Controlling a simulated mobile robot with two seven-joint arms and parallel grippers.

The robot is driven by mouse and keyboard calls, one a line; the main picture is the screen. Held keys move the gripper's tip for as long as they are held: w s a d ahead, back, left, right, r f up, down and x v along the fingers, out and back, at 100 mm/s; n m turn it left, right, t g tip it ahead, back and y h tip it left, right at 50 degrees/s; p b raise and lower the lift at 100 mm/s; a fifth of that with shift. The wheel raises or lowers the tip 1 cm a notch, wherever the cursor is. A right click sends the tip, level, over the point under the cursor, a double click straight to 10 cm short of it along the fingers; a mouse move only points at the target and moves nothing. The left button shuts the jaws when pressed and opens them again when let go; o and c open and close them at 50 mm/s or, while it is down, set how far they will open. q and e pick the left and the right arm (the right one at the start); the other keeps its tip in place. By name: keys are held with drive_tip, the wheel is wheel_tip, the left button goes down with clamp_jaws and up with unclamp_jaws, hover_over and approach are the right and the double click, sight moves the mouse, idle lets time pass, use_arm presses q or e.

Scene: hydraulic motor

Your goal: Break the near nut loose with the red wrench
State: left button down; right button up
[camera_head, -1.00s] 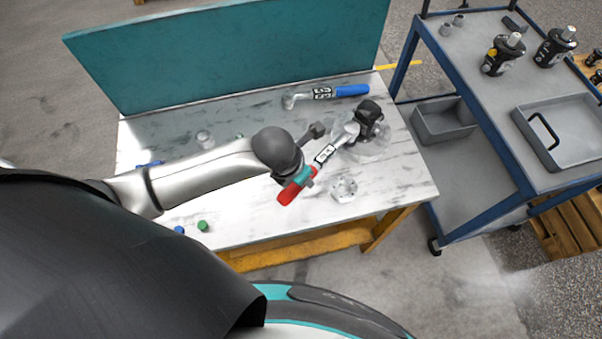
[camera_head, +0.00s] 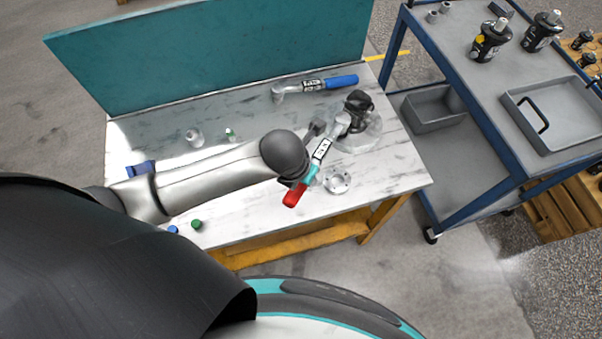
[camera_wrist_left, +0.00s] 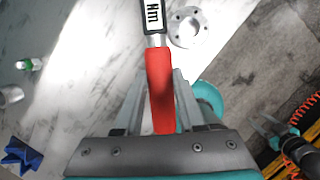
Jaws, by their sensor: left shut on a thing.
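The red wrench (camera_head: 294,196) has a red handle, a labelled shaft and a grey head. My left gripper (camera_head: 309,174) is shut on its red handle, which also shows between the fingers in the left wrist view (camera_wrist_left: 159,85). The wrench head (camera_head: 342,123) is at the black hydraulic motor (camera_head: 358,104), at the right of the white table. The near nut is too small or hidden, so I cannot tell whether the head sits around it. The motor stands on a clear round base. My right gripper is not in view.
A grey flange with holes (camera_head: 337,180) lies close to the red handle, also in the wrist view (camera_wrist_left: 187,27). Small green (camera_head: 197,224) and blue parts lie at left. A blue cart (camera_head: 470,120) stands at right.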

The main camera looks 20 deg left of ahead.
use_arm(q)
drive_tip(key=shift+s+d+f+n+b, duration=0.45)
drive_tip(key=shift+d+b, duration=0.1)
drive_tip(key=shift+b, duration=0.45)
drive_tip(key=shift+d+r+b, duration=0.1)
drive_tip(key=shift+d+b, duration=0.25)
drive_tip(key=shift+b, duration=0.15)
drive_tip(key=shift+a+y, duration=0.25)
drive_tip(key=shift+y, duration=0.05)
drive_tip(key=shift+w+r+p, duration=0.1)
drive_tip(key=shift+r+p, duration=0.15)
drive_tip(key=shift+p, duration=0.05)
